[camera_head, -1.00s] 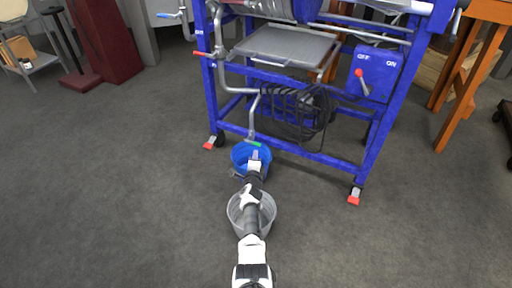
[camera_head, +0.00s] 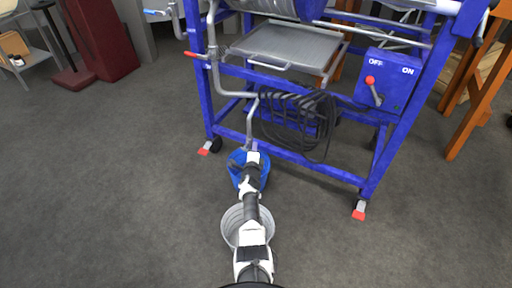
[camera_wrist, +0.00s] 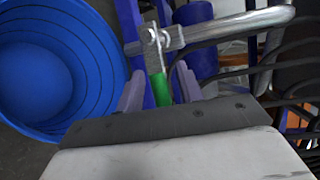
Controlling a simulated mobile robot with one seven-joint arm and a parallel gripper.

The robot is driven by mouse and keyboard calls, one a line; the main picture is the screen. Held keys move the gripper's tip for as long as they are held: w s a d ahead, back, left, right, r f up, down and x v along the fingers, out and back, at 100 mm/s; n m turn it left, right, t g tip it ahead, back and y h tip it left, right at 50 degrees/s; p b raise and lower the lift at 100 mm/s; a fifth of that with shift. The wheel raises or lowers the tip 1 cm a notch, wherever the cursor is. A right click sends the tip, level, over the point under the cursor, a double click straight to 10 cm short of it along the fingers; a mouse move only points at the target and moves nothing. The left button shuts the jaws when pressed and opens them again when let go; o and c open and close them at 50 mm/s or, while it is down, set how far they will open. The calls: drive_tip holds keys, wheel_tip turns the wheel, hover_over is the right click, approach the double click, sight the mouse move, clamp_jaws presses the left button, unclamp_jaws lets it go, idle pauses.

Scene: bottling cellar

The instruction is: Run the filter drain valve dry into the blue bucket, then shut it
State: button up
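The drain pipe (camera_head: 250,121) comes down from the blue-framed filter (camera_head: 285,149) to just above the blue bucket (camera_head: 237,160). In the wrist view the blue bucket (camera_wrist: 45,75) fills the upper left; no liquid can be made out in it. The valve (camera_wrist: 160,40) has a green lever (camera_wrist: 161,87) standing across the metal pipe (camera_wrist: 235,27). My gripper (camera_wrist: 159,74) is open, its fingers on either side of the green lever with gaps. In the head view my gripper (camera_head: 252,158) hides the lever and part of the bucket.
A pale grey bucket (camera_head: 230,225) stands on the floor under my arm. A coiled black hose (camera_head: 318,122) hangs on the frame. A switch box (camera_head: 390,80) marked OFF and ON and a red pipe handle (camera_head: 197,55) are higher up.

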drive_tip(key=shift+w, duration=0.35)
clamp_jaws()
idle(0.3)
